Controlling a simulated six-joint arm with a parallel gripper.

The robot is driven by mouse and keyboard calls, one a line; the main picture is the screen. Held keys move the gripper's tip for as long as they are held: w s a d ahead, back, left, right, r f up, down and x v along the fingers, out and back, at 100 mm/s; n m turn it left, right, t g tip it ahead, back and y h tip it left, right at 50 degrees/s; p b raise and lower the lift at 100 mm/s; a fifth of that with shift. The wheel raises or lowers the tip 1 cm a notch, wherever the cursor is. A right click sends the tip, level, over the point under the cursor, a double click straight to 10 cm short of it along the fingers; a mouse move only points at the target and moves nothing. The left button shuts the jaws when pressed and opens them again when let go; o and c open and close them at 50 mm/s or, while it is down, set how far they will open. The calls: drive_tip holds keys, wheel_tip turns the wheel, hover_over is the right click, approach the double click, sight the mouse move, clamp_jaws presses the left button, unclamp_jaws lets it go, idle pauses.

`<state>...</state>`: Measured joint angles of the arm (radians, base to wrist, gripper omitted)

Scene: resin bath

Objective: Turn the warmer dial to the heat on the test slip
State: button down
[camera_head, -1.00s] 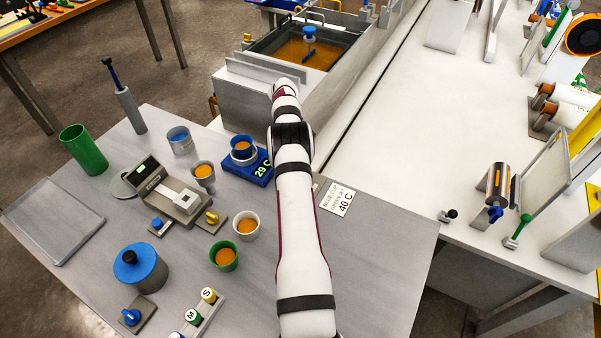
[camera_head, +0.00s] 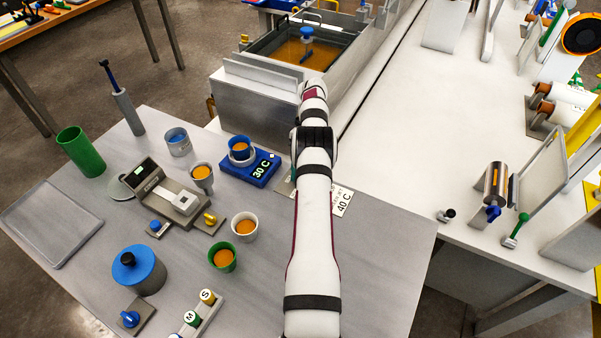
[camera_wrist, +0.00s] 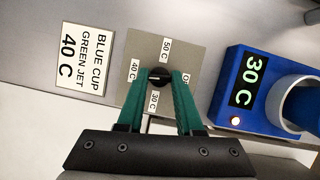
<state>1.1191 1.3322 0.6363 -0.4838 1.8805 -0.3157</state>
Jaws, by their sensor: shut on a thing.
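The warmer (camera_head: 262,170) is a blue box with a lit display reading 30 C. The test slip (camera_wrist: 84,59) reads BLUE CUP, GREEN JET, 40 C. In the head view my arm partly covers the slip (camera_head: 343,200) and hides the dial.
A blue cup (camera_head: 240,148) of orange liquid stands on the warmer, close to the dial plate. White (camera_head: 244,222) and green (camera_head: 222,262) cups stand nearer the front. A grey scale (camera_head: 175,198) is to the left. The table's front right is clear.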

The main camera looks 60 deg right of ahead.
drive_tip(key=shift+m, duration=0.6)
drive_tip(key=shift+t, duration=0.3)
drive_tip(key=c, duration=0.6)
unclamp_jaws()
drive_tip(key=shift+o, duration=0.2)
wheel_tip(320, 180, up, 5)
drive_tip(key=shift+s+f, duration=0.15)
drive_tip(key=shift+f, duration=0.05)
drive_tip(key=s+r, duration=0.6)
drive_tip(key=s, duration=0.5)
drive_tip(key=shift+s+a+r, duration=0.2)
drive_tip(key=shift+s, duration=0.05)
